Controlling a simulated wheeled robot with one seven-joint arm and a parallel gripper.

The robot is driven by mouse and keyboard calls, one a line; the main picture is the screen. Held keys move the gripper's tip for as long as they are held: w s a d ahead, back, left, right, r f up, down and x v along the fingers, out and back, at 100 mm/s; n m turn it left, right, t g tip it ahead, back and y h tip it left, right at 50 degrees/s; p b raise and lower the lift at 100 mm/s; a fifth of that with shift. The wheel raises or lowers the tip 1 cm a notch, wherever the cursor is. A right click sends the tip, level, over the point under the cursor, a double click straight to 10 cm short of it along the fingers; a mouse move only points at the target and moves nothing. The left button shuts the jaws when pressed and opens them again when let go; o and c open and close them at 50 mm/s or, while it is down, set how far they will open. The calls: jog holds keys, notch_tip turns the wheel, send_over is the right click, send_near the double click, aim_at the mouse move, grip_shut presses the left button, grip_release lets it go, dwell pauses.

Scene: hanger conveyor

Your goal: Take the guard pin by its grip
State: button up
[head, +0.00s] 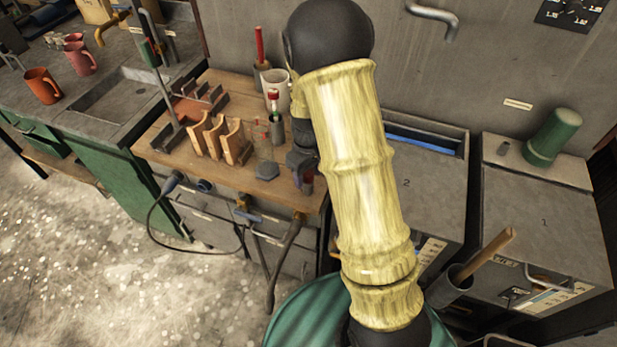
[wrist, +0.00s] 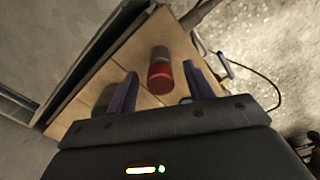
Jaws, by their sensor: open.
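In the wrist view a short upright piece with a red end and a grey-brown body (wrist: 160,75) shows over the wooden bench, between my fingers; I take it for the guard pin with its grip. My gripper (wrist: 161,88) is open, one purple finger on each side of this piece, with visible gaps. In the head view my gripper (head: 303,172) is over the bench's right end, partly hidden by my arm. I cannot clearly match the red piece there; a small red-topped item (head: 273,97) stands just left of the gripper.
The wooden bench (head: 215,165) carries wooden racks (head: 222,140), a white mug (head: 276,88), a dark holder with a red stick (head: 260,47) and a tall metal stand (head: 160,90). A dark rounded object (wrist: 103,97) is beside my left finger. Grey cabinets (head: 545,215) stand right.

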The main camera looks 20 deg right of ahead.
jog(key=c, duration=1)
jog(key=shift+r, duration=0.1)
notch_tip(320, 180, up, 18)
jog(key=shift+f, duration=0.1)
